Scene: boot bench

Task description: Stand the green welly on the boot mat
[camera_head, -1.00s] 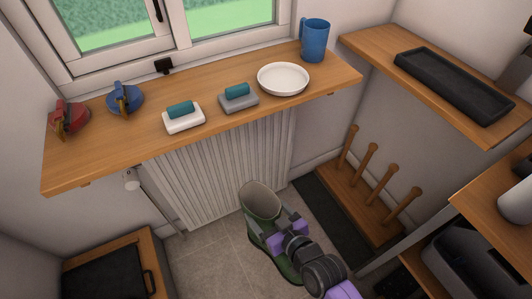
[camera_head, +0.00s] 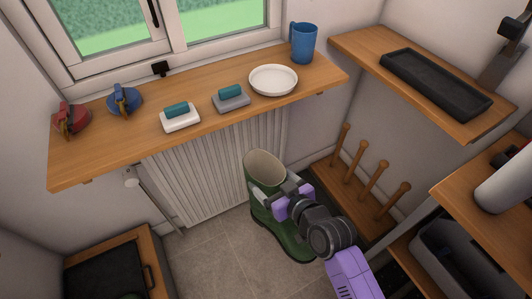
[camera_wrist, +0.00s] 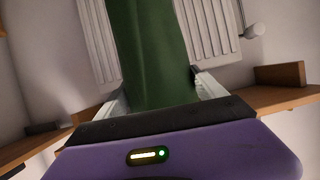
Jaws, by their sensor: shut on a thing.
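The green welly (camera_head: 272,218) is upright, its pale open top towards the window wall and its toe pointing towards the lower right. My gripper (camera_head: 281,194) is shut on the boot's shaft. In the wrist view the green shaft (camera_wrist: 152,55) fills the space between the two fingers (camera_wrist: 160,95). The boot appears to be held above the tiled floor, but its exact height is hard to tell. The dark boot mat, beside the peg rack, is now mostly or wholly hidden behind the boot and my arm.
A wooden peg rack (camera_head: 347,203) stands just right of the boot. A radiator (camera_head: 212,165) is behind it under the shelf (camera_head: 140,150), which holds soap dishes, a plate and a blue mug. A shelf with a black tray (camera_head: 435,82) is at right. Tiled floor (camera_head: 215,260) is clear at left.

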